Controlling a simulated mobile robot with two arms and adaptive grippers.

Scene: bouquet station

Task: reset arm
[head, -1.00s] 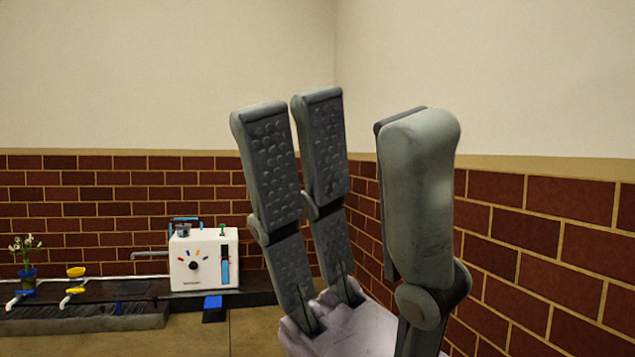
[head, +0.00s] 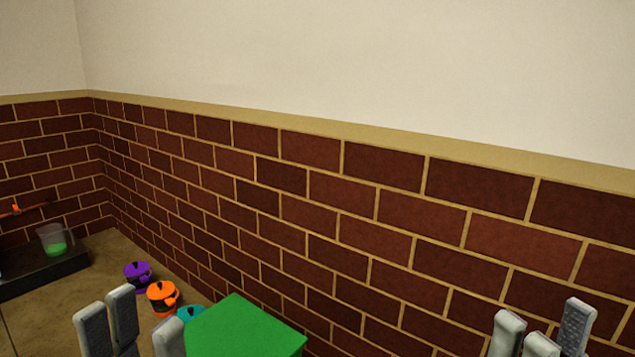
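My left gripper (head: 141,318) shows at the bottom left of the head view. Its grey fingers point up and stand apart, with nothing seen between them. My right gripper (head: 546,322) shows at the bottom right. Its fingers also point up and stand apart, with no object seen between them. The lower parts of both grippers are cut off by the bottom edge.
A green block-like surface (head: 245,332) lies right of my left gripper. Purple (head: 138,278), orange (head: 162,299) and teal (head: 190,313) lidded pots line the brick wall (head: 310,205). A beaker with green contents (head: 54,242) stands on a dark ledge (head: 45,277) at left.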

